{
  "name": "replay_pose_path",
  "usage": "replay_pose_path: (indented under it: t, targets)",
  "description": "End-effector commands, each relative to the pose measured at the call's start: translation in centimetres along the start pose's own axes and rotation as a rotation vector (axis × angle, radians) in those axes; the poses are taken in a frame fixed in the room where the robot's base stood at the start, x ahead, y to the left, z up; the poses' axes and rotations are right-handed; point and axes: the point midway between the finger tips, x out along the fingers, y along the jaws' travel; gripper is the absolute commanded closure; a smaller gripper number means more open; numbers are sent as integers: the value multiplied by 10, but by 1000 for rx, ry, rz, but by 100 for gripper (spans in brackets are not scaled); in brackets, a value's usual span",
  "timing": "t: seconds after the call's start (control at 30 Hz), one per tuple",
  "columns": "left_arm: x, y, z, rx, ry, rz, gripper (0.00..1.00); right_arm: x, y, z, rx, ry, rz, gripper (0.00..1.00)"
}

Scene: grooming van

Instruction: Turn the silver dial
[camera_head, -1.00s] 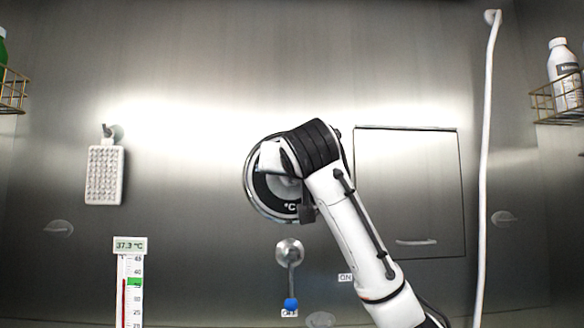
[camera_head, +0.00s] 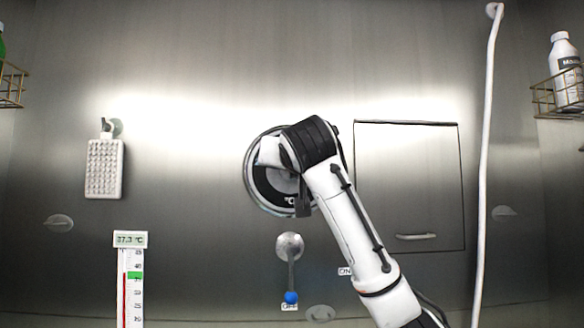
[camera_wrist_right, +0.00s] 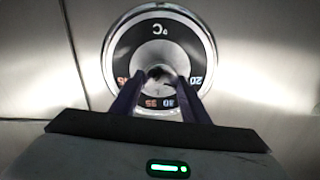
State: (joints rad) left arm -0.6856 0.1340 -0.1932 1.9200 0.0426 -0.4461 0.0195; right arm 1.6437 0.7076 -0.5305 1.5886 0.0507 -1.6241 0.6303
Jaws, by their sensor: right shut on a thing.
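The silver dial (camera_wrist_right: 160,57) is set in the middle of a round black temperature scale (camera_wrist_right: 182,27) marked in °C. In the right wrist view the scale appears upside down, with 20, 30, 35 and 45 readable. My right gripper (camera_wrist_right: 158,80) has its two fingers on the dial's knob and is shut on it. In the head view my right arm and wrist cover much of the scale (camera_head: 262,190), and the knob is largely hidden. My left gripper is not in view.
A thermometer display (camera_head: 130,240) reads 37.3 °C. A lever with a blue knob (camera_head: 291,297) hangs at OFF below the dial. A hatch (camera_head: 410,190) and a white hose (camera_head: 487,150) are to the right. A brush (camera_head: 104,168) hangs at left.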

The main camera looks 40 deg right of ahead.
Motion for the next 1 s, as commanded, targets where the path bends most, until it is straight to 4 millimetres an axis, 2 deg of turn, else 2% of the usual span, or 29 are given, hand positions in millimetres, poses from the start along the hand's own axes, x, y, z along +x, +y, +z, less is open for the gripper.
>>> replay_pose_path:
  t: [0.27, 1.0]
  targets:
    - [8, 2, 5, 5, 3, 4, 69, 0, 0, 4, 173, 0, -3, 81]
    - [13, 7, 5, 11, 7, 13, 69, 0, 1, 3, 870, 13, -3, 81]
